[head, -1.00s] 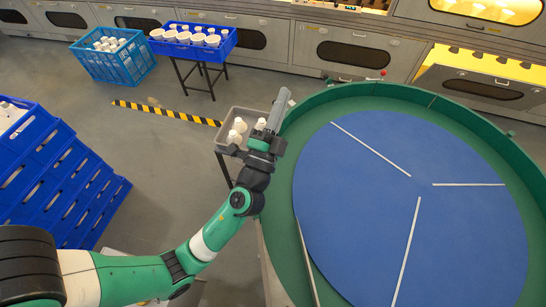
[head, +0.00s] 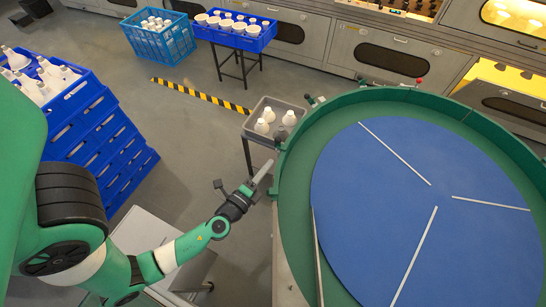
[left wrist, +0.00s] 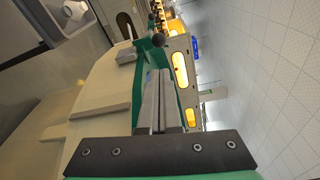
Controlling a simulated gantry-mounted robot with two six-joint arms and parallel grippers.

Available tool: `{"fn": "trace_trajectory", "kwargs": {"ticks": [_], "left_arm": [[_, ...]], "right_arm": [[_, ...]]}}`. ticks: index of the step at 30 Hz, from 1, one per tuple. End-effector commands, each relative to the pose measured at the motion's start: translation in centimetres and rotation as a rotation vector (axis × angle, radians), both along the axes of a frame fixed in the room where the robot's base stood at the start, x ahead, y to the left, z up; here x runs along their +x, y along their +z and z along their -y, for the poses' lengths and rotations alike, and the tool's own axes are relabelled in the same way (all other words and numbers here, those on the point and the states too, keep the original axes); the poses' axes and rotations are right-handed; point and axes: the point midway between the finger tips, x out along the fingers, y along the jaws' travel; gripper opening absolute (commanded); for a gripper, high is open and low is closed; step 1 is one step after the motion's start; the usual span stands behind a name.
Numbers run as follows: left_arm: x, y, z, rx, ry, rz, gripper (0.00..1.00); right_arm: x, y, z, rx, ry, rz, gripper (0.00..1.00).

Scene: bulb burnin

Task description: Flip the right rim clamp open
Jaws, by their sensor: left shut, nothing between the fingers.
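The round table has a raised green rim (head: 292,140) around a blue disc (head: 400,220). A small lever with a red knob (head: 419,81) stands at the rim's far side, and a dark-knobbed lever (head: 308,98) stands at its far left. I cannot tell whether either clamp is open or shut. My left gripper (head: 266,168) is shut and empty beside the rim's left side, well apart from the red knob. In the left wrist view its closed fingers (left wrist: 157,100) point towards a dark ball knob (left wrist: 158,40) on a green part. My right gripper is not in view.
A grey bin (head: 262,140) with several white bulbs stands just left of the rim. Blue crates (head: 105,150) are stacked at the left. A blue tray (head: 236,41) and grey cabinets (head: 340,50) stand at the back.

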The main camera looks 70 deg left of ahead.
Motion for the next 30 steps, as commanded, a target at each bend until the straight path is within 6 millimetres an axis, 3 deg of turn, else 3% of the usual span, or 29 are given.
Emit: {"fn": "trace_trajectory", "kwargs": {"ticks": [14,30], "left_arm": [[6.3,-0.2,-5.1,0.001,0.001,0.002,0.0],[7.1,-0.3,-5.5,-0.003,-0.003,0.005,0.0]], "right_arm": [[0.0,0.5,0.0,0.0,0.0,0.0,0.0],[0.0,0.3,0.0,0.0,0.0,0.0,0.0]]}}
